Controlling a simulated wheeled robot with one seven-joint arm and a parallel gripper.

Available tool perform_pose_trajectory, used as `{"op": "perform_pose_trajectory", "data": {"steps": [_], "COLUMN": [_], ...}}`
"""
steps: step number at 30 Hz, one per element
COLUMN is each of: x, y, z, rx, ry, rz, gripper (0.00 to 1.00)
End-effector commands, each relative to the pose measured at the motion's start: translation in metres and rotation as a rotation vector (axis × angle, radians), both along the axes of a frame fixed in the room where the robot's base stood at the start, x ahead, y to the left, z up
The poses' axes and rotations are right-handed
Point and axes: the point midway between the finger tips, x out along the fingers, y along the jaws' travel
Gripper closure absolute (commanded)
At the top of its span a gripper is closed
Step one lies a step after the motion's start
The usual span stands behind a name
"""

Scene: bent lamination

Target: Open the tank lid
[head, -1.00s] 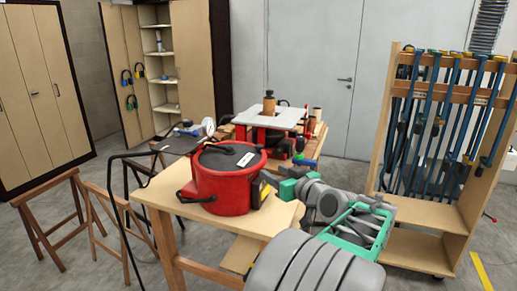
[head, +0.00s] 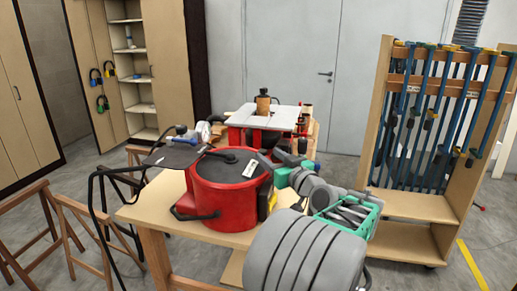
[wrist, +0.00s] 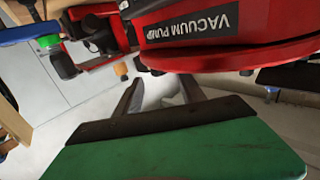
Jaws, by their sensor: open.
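The red tank (head: 232,205) stands upright on the wooden table, a black hose at its left. Its black round lid (head: 215,172) lies flat on top, looking closed, with a black handle piece and a white label. My gripper (head: 268,160), with teal parts, is at the right of the tank, at about lid height; contact cannot be told. In the wrist view my gripper (wrist: 160,92) is open with nothing between its fingers. A red body with a "VACUUM PUMP" label (wrist: 188,27) fills the top of that view, just beyond the fingers.
The wooden table (head: 145,212) carries the tank. Behind it stands a red machine with a white top (head: 275,117). A clamp rack (head: 430,150) is at right, wooden trestles (head: 85,235) at left.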

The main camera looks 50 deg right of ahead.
Motion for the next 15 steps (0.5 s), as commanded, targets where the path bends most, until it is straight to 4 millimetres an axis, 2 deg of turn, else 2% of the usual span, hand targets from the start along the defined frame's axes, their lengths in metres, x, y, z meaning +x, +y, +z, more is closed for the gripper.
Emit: {"op": "perform_pose_trajectory", "data": {"steps": [3, 6, 15], "x": [0.024, 0.037, 0.046], "y": [-0.008, -0.014, -0.016], "z": [0.003, 0.002, 0.000], "rx": [0.002, 0.002, 0.000], "ry": [0.000, 0.000, 0.000], "rz": [0.004, 0.003, 0.004], "gripper": [0.53, 0.53, 0.53]}}
